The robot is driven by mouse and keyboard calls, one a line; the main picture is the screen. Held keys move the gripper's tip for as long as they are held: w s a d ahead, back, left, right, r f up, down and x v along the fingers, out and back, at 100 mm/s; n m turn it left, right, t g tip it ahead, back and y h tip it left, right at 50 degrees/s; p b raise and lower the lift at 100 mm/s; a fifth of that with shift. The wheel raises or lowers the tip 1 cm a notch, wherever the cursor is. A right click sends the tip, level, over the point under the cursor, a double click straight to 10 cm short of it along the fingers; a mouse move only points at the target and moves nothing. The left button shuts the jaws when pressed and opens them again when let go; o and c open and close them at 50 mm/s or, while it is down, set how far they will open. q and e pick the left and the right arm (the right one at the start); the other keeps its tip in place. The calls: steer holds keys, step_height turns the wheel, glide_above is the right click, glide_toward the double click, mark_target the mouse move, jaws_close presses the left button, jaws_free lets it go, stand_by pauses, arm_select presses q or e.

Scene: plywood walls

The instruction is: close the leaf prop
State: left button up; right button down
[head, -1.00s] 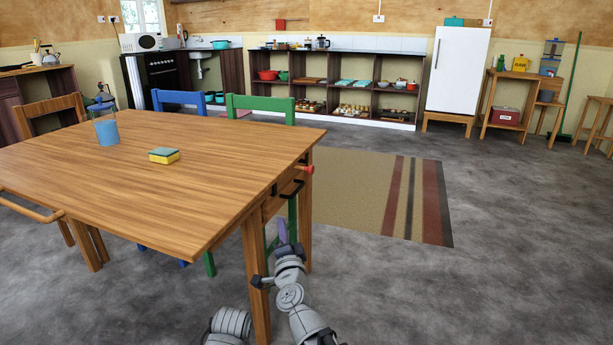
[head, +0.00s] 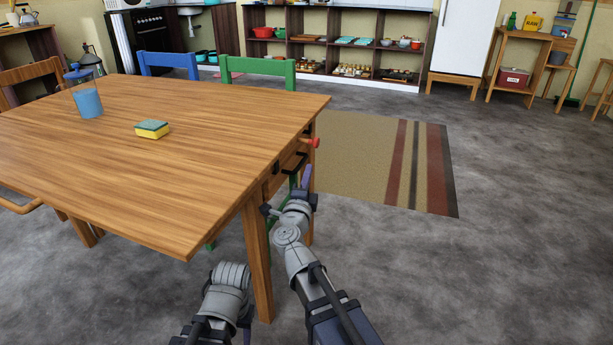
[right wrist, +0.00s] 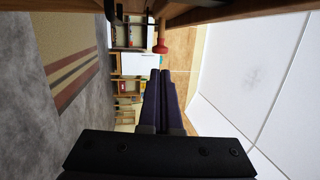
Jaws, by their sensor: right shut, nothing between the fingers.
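The wooden table (head: 150,190) has a rod with a red knob (head: 314,142) sticking out under its right edge; this looks like the leaf prop. A dark handle-like fitting (head: 296,161) sits beside it. In the right wrist view the red knob (right wrist: 160,48) shows just beyond my fingertips, with a wooden rod behind it. My right gripper (head: 306,178) is below the knob, close to the table's right side. Its purple fingers (right wrist: 161,73) are together and empty, and look apart from the knob.
A blue cup (head: 88,102) and a yellow-green sponge (head: 152,129) stand on the table. A table leg (head: 258,260) is close to my right arm. A green chair (head: 258,68) stands behind the table. The floor right of the table, with a striped rug (head: 360,160), is clear.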

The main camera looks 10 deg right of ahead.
mark_target(315, 146)
steer(key=p+x, duration=0.1)
steer(key=x, duration=0.8)
steer(key=shift+w, duration=0.2)
steer(key=shift+r, duration=0.1)
steer(key=shift+w+d, duration=0.1)
